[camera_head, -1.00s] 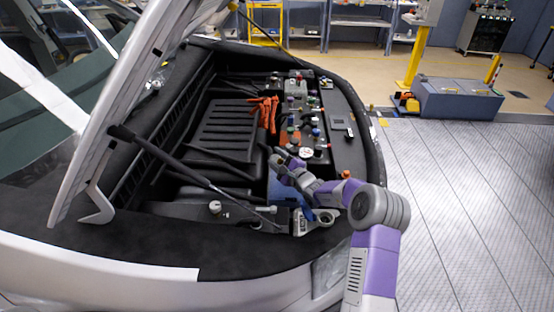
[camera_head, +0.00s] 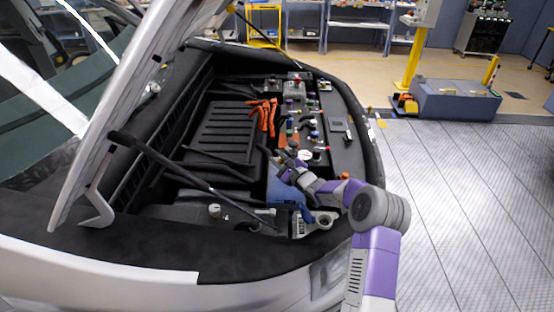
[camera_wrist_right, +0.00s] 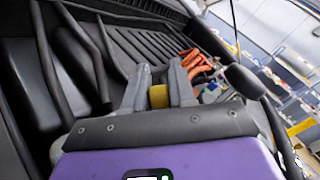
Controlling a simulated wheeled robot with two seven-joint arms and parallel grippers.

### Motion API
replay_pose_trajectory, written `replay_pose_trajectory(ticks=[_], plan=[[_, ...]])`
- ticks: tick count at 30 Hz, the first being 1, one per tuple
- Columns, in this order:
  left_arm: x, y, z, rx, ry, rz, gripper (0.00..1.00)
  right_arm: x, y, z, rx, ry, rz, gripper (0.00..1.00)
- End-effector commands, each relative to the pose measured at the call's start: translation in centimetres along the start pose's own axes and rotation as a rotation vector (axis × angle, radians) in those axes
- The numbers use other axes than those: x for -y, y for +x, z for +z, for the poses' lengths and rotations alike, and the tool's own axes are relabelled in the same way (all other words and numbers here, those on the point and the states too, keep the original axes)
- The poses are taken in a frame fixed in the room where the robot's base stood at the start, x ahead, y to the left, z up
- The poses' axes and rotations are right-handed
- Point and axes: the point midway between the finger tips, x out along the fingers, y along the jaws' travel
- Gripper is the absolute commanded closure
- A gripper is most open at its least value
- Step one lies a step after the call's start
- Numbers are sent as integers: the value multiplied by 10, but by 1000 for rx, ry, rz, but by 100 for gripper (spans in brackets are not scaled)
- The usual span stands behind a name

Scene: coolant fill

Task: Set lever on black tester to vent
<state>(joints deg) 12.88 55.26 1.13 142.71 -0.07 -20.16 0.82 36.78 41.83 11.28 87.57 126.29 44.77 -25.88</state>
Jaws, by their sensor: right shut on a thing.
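My right gripper (camera_head: 284,161) reaches into the open engine bay from the right side, low over the row of caps and fittings. In the right wrist view its two grey fingers (camera_wrist_right: 158,78) stand close on either side of a small yellow part (camera_wrist_right: 158,97), and they are shut on it. I cannot tell for sure whether this part is the tester's lever. The black tester cannot be clearly picked out; the fingers and the dark bay around them hide much. My left gripper is not in view.
The raised hood (camera_head: 140,95) and its dark strut (camera_head: 185,172) stand left of my right arm. Orange cables (camera_head: 264,113) lie beyond the gripper. A blue part (camera_head: 287,195) and a grey bracket (camera_head: 322,222) sit under the forearm.

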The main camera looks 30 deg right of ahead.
Motion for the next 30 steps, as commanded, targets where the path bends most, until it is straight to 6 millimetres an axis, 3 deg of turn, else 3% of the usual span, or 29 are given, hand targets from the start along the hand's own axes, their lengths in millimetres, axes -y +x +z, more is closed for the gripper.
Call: replay_pose_trajectory(ticks=[5,6,10,22,30], plan=[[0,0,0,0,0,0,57,0,0,-1,-2,0,-2,100],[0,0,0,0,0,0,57,0,0,-1,-2,0,-2,70],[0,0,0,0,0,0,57,1,0,-1,-1,-1,-2,53],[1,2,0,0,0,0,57,-1,0,-1,0,-43,-4,53],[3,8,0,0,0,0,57,-14,0,-3,1,-282,-2,53]])
